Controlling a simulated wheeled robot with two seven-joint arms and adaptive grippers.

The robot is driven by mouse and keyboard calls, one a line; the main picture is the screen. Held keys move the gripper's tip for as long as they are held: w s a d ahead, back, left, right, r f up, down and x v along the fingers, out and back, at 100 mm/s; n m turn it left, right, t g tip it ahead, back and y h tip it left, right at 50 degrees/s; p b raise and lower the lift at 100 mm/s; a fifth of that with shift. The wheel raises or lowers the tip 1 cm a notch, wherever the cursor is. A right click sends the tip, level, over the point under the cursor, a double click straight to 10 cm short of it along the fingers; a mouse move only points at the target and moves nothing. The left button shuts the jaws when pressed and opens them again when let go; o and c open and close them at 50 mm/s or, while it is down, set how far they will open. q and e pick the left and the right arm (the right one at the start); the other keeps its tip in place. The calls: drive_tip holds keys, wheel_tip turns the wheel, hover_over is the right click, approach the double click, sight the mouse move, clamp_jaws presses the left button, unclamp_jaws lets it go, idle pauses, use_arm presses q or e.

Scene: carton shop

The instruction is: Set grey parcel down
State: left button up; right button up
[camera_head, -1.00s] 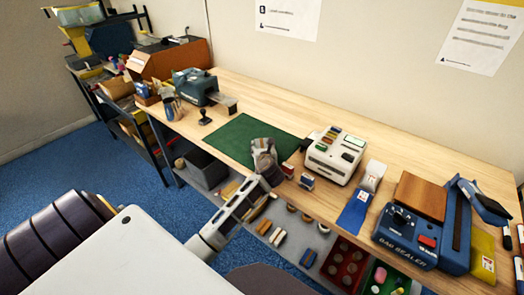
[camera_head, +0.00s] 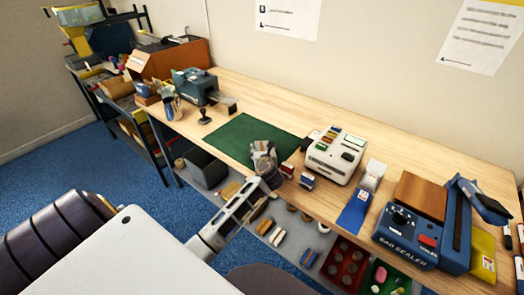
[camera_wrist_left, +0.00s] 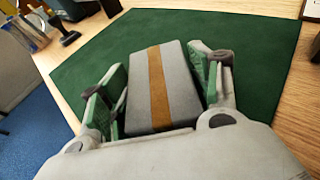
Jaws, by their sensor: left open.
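The grey parcel (camera_wrist_left: 158,85) is a small box with an orange-brown stripe along its top. In the left wrist view it appears to lie flat on the green mat (camera_wrist_left: 262,70), between the fingers of my left gripper (camera_wrist_left: 157,80). The green-padded fingers are apart, one on each side of the parcel. A gap shows on the left side; contact on the right side is unclear. In the head view my left gripper (camera_head: 263,153) is at the mat's front right corner and hides most of the parcel. My right gripper is not in view.
A white label machine (camera_head: 334,155) and small stamp blocks (camera_head: 307,181) stand right of the mat. A blue bag sealer (camera_head: 405,238) is farther right. A black stamp (camera_head: 205,117) stands left of the mat. The wooden bench (camera_head: 300,115) is clear behind it.

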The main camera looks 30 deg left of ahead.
use_arm(q)
drive_tip(key=shift+r, duration=0.15)
drive_tip(key=v, duration=1)
drive_tip(key=shift+s+d+b, duration=0.1)
drive_tip(key=shift+s+b, duration=0.05)
drive_tip(key=shift+b, duration=0.15)
drive_tip(key=shift+s+d+r, duration=0.25)
drive_tip(key=shift+s+d, duration=0.1)
drive_tip(key=shift+s, duration=0.1)
drive_tip(key=shift+s+d+r, duration=0.1)
drive_tip(key=shift+s+r, duration=0.05)
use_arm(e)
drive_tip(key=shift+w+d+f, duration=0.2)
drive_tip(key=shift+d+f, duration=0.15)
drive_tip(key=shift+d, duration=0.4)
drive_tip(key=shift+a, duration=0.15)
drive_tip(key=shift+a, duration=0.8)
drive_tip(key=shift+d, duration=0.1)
